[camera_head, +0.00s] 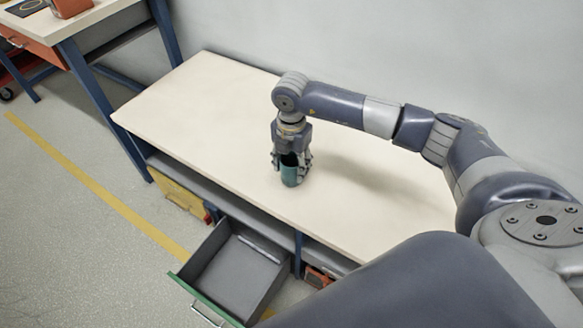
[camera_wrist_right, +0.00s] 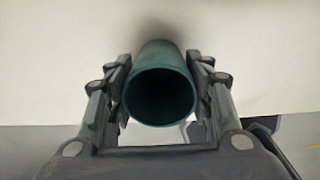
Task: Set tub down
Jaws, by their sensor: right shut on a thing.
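A teal tub (camera_head: 290,172), round and open at the top, is upright between the fingers of my right gripper (camera_head: 291,168). The right gripper points down over the pale tabletop (camera_head: 210,105) and is shut on the tub. In the right wrist view the tub (camera_wrist_right: 160,96) shows its round rim and dark inside, with a finger on each side; the gripper (camera_wrist_right: 160,110) holds it. The tub's base is at or just above the tabletop; I cannot tell if they touch. My left gripper is not in view.
An open grey drawer (camera_head: 240,265) with a green front (camera_head: 204,300) sticks out below the table's front edge. Another table (camera_head: 100,17) stands at the upper left. A wall runs behind. The tabletop around the tub is clear.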

